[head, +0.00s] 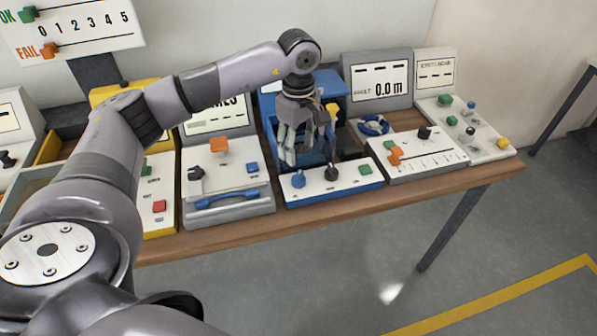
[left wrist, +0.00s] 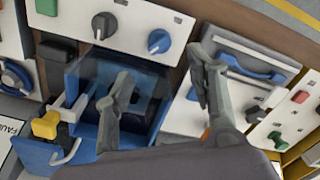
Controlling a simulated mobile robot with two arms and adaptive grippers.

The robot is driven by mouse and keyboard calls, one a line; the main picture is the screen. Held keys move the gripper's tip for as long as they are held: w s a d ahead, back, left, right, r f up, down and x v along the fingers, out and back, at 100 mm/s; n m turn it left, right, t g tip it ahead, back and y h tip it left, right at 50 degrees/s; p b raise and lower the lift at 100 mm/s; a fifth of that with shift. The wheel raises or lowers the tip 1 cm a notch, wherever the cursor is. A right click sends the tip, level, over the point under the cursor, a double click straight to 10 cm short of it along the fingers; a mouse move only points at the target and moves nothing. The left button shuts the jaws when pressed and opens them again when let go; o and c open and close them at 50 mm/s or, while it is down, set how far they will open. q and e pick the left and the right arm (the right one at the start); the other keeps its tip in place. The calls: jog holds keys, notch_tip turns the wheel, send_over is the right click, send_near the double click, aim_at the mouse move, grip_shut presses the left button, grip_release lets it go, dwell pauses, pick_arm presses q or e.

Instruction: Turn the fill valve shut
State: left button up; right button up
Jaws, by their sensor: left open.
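The blue station (head: 333,197) stands mid-table. Its white front panel carries a blue knob (head: 298,180), a black knob (head: 331,173) and a green button (head: 365,169). A yellow handle (head: 332,108) sits on its back part. Which of these is the fill valve I cannot tell; the labels are too small. In the left wrist view are the blue knob (left wrist: 159,41), the black knob (left wrist: 104,25) and the yellow handle (left wrist: 47,125). My left gripper (head: 305,147) points down over the station's tank, fingers spread and empty. It also shows in the left wrist view (left wrist: 163,67).
Left of it stands a grey station with a blue handle (head: 220,199) and an orange knob (head: 219,145). To the right is a slider panel (head: 418,158) and a grey button station (head: 465,130). Screens (head: 379,82) rise behind. Floor in front is clear.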

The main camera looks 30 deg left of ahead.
aim_at(298, 175)
pick_arm(q)
notch_tip(298, 175, down, 10)
jog(key=shift+f+p, duration=0.2)
jog(key=shift+p, duration=0.75)
jog(key=c, duration=1.1)
jog(key=n+b, duration=0.2)
jog(key=shift+f+n, duration=0.15)
jog(key=shift+n, duration=0.25)
jog(key=shift+n+b, duration=0.85)
jog(key=shift+n, duration=1.35)
